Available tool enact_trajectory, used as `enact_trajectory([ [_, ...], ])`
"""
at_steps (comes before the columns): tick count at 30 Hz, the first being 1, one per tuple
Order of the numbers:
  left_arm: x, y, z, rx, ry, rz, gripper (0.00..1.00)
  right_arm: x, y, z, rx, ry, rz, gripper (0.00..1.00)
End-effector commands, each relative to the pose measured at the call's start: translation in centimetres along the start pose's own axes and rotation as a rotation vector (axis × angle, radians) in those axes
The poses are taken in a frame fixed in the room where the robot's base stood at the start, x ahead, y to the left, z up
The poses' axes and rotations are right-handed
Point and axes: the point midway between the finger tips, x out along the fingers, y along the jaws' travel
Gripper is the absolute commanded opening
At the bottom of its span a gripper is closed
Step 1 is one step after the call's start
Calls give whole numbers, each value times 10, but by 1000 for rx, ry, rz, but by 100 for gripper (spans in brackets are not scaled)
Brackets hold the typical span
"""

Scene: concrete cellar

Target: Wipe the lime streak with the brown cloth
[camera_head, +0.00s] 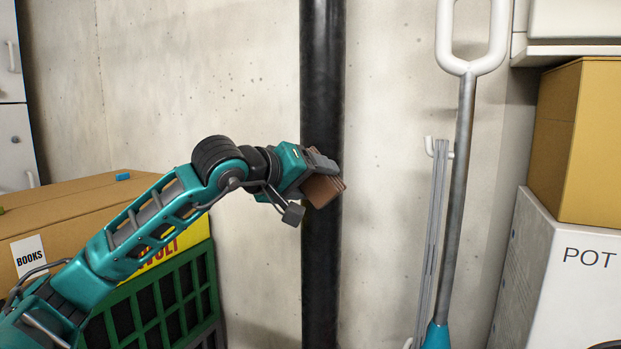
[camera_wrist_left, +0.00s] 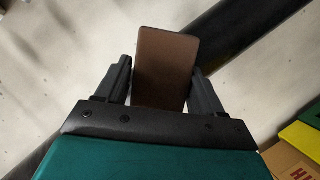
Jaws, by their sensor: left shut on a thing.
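My left gripper (camera_head: 318,172) is shut on the brown cloth (camera_head: 323,190), which looks like a small folded pad. In the head view the cloth is in front of the black vertical pipe (camera_head: 322,90); I cannot tell whether it touches the pipe or the wall. In the left wrist view the cloth (camera_wrist_left: 166,65) sits between the two fingers of the gripper (camera_wrist_left: 165,85), with the pipe (camera_wrist_left: 240,35) running diagonally behind it. I see no lime streak in either view; the cloth, gripper or pipe may hide it. My right gripper is not in view.
A cardboard box marked BOOKS (camera_head: 80,205) and a green crate (camera_head: 165,308) stand at the left. A long-handled tool (camera_head: 460,180) leans at the right, beside a white box marked POT (camera_head: 565,275) and a brown box (camera_head: 580,140). Bare concrete wall (camera_head: 260,300) flanks the pipe.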

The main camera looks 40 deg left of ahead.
Motion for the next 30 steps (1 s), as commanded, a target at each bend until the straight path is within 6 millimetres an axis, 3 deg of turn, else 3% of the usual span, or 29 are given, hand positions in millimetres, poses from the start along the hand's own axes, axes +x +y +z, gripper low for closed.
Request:
enact_trajectory([
  [17,10,0,-5,1,2,0,43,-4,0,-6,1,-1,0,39],
  [30,3,-25,-20,0,3,-3,43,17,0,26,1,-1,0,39],
])
